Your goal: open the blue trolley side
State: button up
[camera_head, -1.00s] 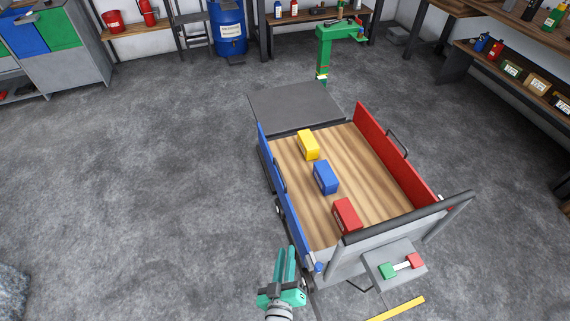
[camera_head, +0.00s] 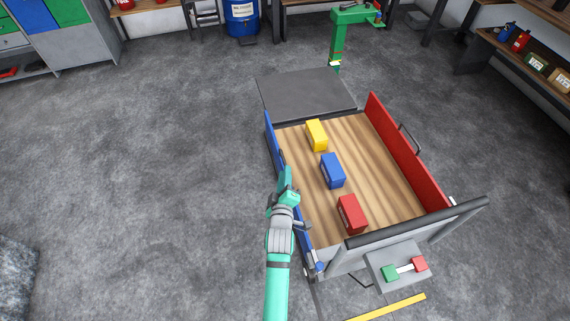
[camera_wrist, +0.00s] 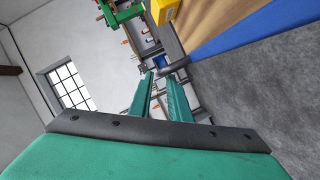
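The blue trolley side (camera_head: 271,137) stands upright along the left edge of the wooden trolley bed (camera_head: 375,165). My gripper (camera_head: 287,175) is at the middle of this side and hides part of it and most of its handle. I cannot tell whether the gripper touches the side. A small blue piece (camera_head: 319,267) sits at the near end of the blue side.
Yellow (camera_head: 316,135), blue (camera_head: 333,170) and red (camera_head: 351,214) blocks lie on the bed. The red side (camera_head: 405,150) stands upright opposite. A control box (camera_head: 404,267) with green and red parts is at the near end. The floor left of the trolley is clear.

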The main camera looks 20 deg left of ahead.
aim_at(285, 163)
jog(key=shift+x, duration=2.9)
grip_shut()
